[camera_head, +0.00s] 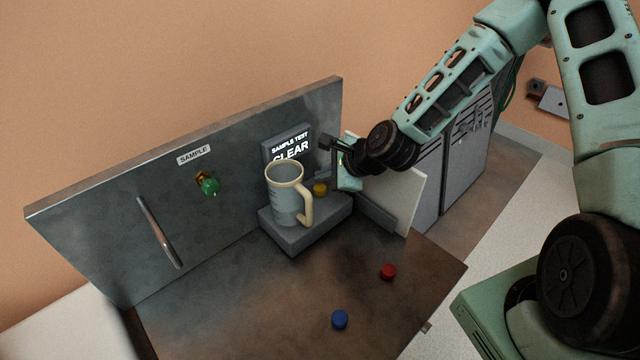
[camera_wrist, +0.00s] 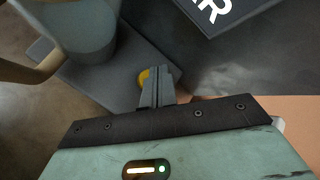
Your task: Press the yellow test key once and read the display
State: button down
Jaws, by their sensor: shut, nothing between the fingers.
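The yellow test key (camera_head: 320,189) sits on a grey stand (camera_head: 293,240), behind and right of a clear jug. In the wrist view the yellow key (camera_wrist: 143,79) shows just left of my fingertips, partly covered by them. My gripper (camera_head: 328,176) is shut and empty, close beside the key; it also shows in the wrist view (camera_wrist: 157,84). I cannot tell whether the fingers touch the key.
The jug (camera_head: 284,204) with a tan handle stands on the stand near the key. A metal panel (camera_head: 110,210) with a green knob (camera_head: 209,186) and a bar handle (camera_head: 158,232) rises behind. A red button (camera_head: 388,271) and a blue button (camera_head: 340,319) lie on the open bench top (camera_head: 250,305).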

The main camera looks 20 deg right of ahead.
aim_at(325, 189)
notch_tip(325, 189, up, 6)
jog(key=p, duration=0.5)
jog(key=shift+s, duration=0.1)
dwell(0.8)
jog(key=s+d+r+n+g+h, duration=0.2)
jog(key=s+d+r+n+h, duration=0.1)
jog(key=s+d+r+n, duration=0.55)
jog(key=s+d+r+n+g+h, duration=0.25)
jog(key=s+r+n, duration=0.25)
jog(key=s+n, duration=0.5)
jog(key=s+a+r+n+g, duration=0.1)
jog(key=s+a+n, duration=0.3)
jog(key=a, duration=0.5)
jog(key=s+a+n+g, duration=0.2)
jog(key=s+a+n, duration=0.3)
jog(key=s+a, duration=0.2)
jog(key=shift+s+a+r+y, duration=0.25)
jog(key=shift+a+r+y, duration=0.2)
jog(key=shift+a, duration=0.6)
